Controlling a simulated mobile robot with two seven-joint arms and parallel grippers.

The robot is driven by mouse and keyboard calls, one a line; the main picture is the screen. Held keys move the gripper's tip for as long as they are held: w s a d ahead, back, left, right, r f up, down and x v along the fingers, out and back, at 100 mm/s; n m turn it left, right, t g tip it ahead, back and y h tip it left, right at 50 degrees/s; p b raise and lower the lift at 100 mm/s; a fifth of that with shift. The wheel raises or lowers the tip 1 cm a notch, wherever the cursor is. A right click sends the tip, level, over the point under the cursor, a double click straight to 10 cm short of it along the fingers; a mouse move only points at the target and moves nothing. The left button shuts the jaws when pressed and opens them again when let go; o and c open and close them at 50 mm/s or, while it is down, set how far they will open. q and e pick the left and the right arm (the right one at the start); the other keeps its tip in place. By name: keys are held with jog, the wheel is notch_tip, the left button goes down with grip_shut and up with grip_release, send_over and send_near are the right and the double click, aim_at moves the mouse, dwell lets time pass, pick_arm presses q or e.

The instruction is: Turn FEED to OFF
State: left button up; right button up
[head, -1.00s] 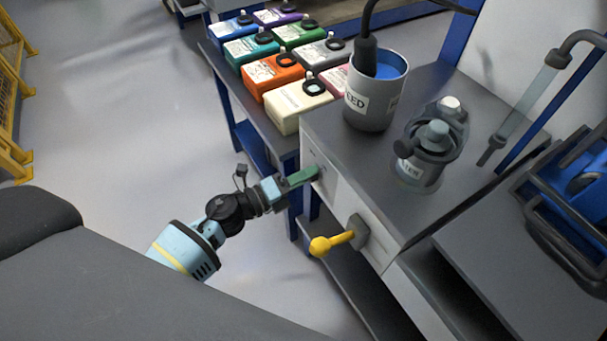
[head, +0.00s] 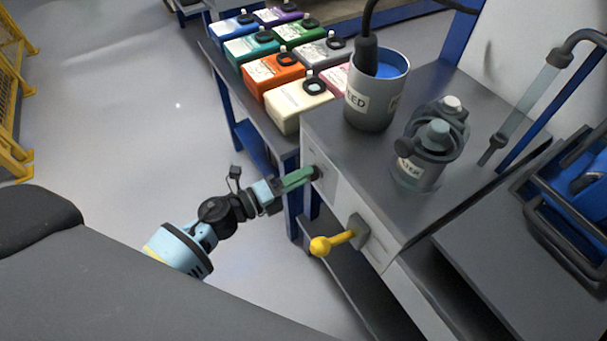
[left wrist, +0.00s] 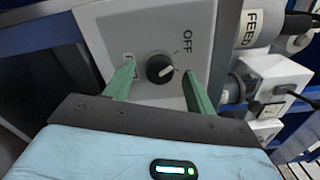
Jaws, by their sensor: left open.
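The FEED switch is a round black knob (left wrist: 159,67) on a light grey panel (left wrist: 146,22). OFF is printed at its upper right and a small, hard-to-read label sits at its left. In the head view the knob (head: 316,172) is on the front face of the bench unit, partly hidden by my gripper. My left gripper (head: 306,178) has green fingers, open on either side of the knob, with a gap to it in the left wrist view (left wrist: 157,82). My right gripper is not in view.
A yellow-handled lever (head: 333,243) sticks out of the same front face, right of my left gripper. A grey FEED pot (head: 370,112) and a filter vessel (head: 420,165) stand on top. Several coloured jugs (head: 276,72) stand on the bench behind.

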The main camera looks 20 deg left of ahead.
pick_arm(q)
jog(key=v, duration=0.6)
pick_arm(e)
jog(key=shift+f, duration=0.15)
